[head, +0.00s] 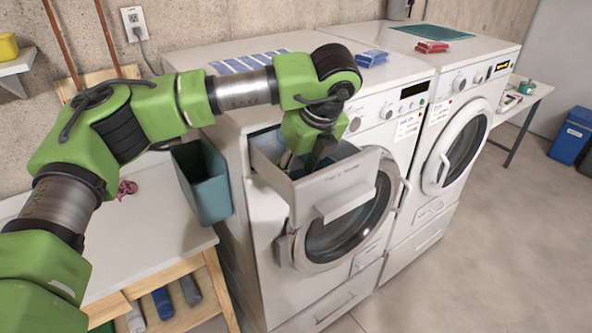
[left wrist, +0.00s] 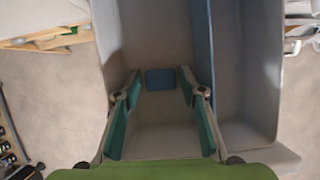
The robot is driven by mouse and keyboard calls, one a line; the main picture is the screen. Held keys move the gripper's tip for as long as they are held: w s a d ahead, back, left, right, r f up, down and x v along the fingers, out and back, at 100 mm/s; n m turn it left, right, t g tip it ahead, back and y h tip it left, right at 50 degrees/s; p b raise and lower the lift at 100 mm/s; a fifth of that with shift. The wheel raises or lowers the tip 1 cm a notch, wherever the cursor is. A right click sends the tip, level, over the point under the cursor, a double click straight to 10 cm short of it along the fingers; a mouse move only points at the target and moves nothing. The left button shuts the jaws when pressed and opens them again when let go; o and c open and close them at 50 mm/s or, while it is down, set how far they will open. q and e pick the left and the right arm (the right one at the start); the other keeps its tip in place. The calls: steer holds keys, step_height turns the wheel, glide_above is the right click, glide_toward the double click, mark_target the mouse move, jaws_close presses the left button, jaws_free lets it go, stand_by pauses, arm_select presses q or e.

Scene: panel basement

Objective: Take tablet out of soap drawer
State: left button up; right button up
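The white soap drawer (head: 345,190) is pulled out of the left washing machine. In the left wrist view its compartments (left wrist: 245,110) show, split by a blue-grey divider. A small blue tablet (left wrist: 160,79) lies in the compartment below my left gripper (left wrist: 160,88). The fingers, with teal pads, are open on either side of the tablet, with a gap at each side. In the head view my left gripper (head: 312,160) points down into the drawer, and its fingertips are partly hidden by the drawer front. The tablet is hidden there. My right gripper is out of view.
Blue packs (head: 372,58) and a row of blue-and-white pieces (head: 248,62) lie on the left washer. Red packs (head: 432,47) lie on the right machine.

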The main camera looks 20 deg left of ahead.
arm_select(q)
steer(key=shift+s+d, duration=0.1)
steer(key=c, duration=0.7)
